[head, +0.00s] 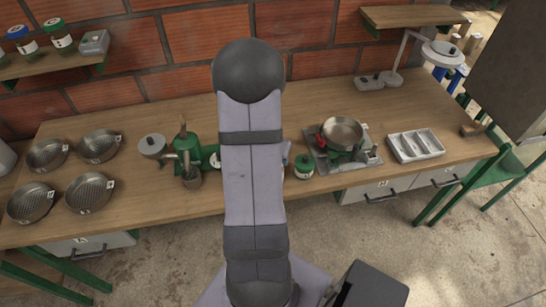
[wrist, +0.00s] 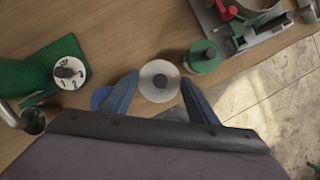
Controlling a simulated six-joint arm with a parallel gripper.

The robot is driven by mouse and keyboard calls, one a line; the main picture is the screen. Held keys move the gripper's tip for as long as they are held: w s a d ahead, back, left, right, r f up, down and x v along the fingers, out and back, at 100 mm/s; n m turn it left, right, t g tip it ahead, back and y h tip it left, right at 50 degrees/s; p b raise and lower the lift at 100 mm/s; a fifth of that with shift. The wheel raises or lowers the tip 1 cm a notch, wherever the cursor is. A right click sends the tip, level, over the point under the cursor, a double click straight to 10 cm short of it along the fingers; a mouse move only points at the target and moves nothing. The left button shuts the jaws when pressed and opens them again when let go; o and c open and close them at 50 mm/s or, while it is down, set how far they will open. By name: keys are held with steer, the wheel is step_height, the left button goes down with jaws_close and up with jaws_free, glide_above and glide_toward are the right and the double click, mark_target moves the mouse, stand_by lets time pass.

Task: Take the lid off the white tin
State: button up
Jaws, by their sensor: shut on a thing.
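The white tin's round lid (wrist: 148,88), with a dark knob in its middle, shows from above in the wrist view. My gripper (wrist: 160,79) is shut on the lid, one blue-grey finger on each side of it. I cannot tell whether the lid is seated or lifted; the tin's body is hidden beneath it.
A green tin (wrist: 203,60) with a dark knob stands close to my right finger; it also shows in the head view (head: 303,170). A blue thing (wrist: 99,98) is partly behind my left finger. A green machine (head: 188,150) stands left, a scale-like device with a metal pan (head: 342,132) right.

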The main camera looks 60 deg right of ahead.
steer(key=shift+r+p, duration=1.75)
steer(key=shift+r, duration=1.05)
steer(key=shift+d+f, duration=0.1)
steer(key=w+d+f+b, duration=0.2)
steer(key=w+d+b, duration=0.3)
steer(key=w+b, duration=0.1)
steer(key=w+d+f+m+b, duration=0.1)
steer(key=w+d+f+b, duration=0.2)
steer(key=w+d+b, duration=0.2)
steer(key=shift+w+d+f+b, duration=0.2)
steer(key=shift+w+b, duration=0.7)
steer(key=shift+b, duration=0.95)
steer(key=shift+f+p, duration=0.75)
steer(key=shift+f, duration=4.3)
steer(key=shift+f, duration=0.1)
